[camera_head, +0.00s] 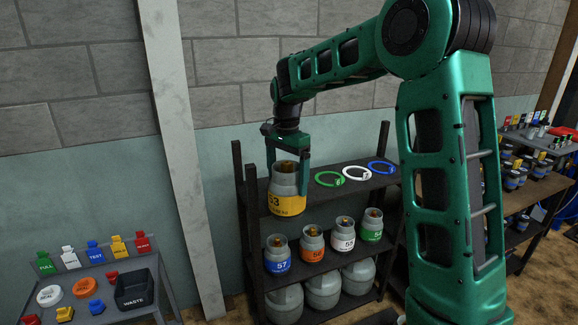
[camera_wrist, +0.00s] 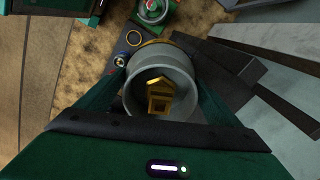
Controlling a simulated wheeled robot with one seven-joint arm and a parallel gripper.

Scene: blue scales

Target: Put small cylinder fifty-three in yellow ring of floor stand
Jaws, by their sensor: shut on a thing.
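Small cylinder fifty-three (camera_head: 286,187) is grey with a yellow label band reading 53. In the wrist view the cylinder's grey collar (camera_wrist: 135,98) and brass valve show between my fingers. No yellow ring is visible in the head view; the cylinder covers that shelf end. I cannot tell whether the cylinder touches the shelf.
Lower shelves hold small cylinders labelled blue 57 (camera_head: 277,255), orange 58 (camera_head: 313,244), white (camera_head: 343,235) and green (camera_head: 371,226), with larger grey cylinders below. A side table (camera_head: 150,309) with tags and a black waste bin (camera_head: 135,290) stands left. A pale post (camera_head: 180,150) rises behind.

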